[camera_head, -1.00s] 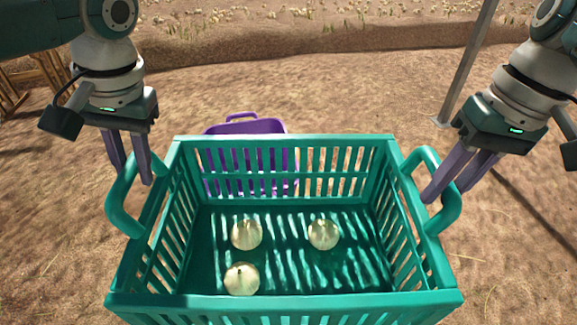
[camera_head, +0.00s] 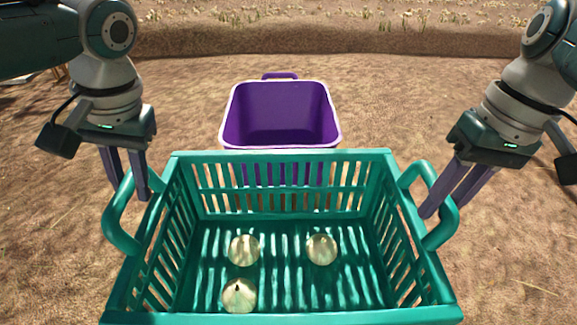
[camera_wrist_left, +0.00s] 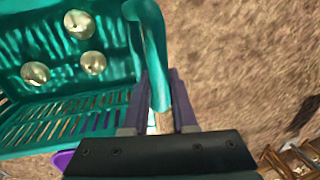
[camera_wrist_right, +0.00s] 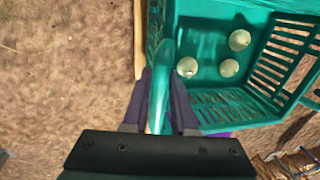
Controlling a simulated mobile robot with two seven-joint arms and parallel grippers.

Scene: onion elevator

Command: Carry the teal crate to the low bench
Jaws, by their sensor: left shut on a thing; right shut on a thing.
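The teal crate (camera_head: 290,212) hangs between my two arms in front of me, roughly level, with three pale onions (camera_head: 321,249) on its floor. My left gripper (camera_head: 136,195) is shut on the crate's left handle (camera_head: 117,222); the left wrist view shows that handle (camera_wrist_left: 158,60) between the fingers. My right gripper (camera_head: 440,208) is shut on the right handle (camera_head: 449,220), which also shows between the fingers in the right wrist view (camera_wrist_right: 161,90). The low bench cannot be made out in the head view.
An empty-looking purple crate (camera_head: 281,115) stands just beyond the teal crate, its lower part seen through the slats. Bare brown ground (camera_head: 400,95) lies around it. A raised earth bank (camera_head: 330,40) with plants runs across the back. Wooden structures (camera_wrist_left: 290,160) show in the left wrist view.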

